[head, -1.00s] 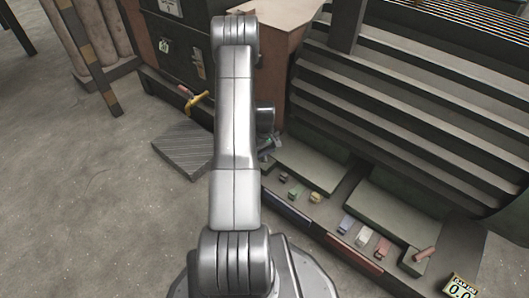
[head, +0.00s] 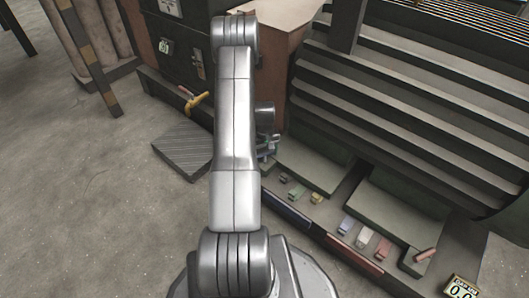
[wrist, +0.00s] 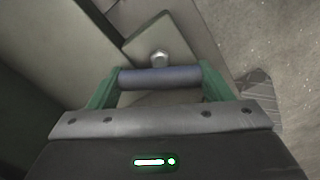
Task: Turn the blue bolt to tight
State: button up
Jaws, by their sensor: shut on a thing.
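In the wrist view my gripper (wrist: 160,82) has its green fingers shut on a dark blue cylinder (wrist: 160,77), which lies level across between them. Just beyond the cylinder, a grey hexagonal bolt head (wrist: 159,58) stands on a pale plate (wrist: 150,32). I cannot tell whether the cylinder touches it, or whether this cylinder is part of the blue bolt. In the head view my gripper (head: 267,148) is small and partly hidden behind my arm, low beside the ledge. What it holds is too small to make out there.
Several small coloured pieces lie along the ledge, including a red one (head: 382,247). A dark slatted structure (head: 400,110) rises behind. A yellow handle (head: 198,101) sits by the dark cabinet, near a ribbed plate (head: 183,147).

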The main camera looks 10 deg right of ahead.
aim_at(265, 152)
jog(key=o, duration=1)
notch_tip(265, 152, up, 14)
jog(key=p, duration=0.4)
jog(key=shift+f, duration=0.1)
notch_tip(265, 152, down, 14)
jog(key=b, duration=0.4)
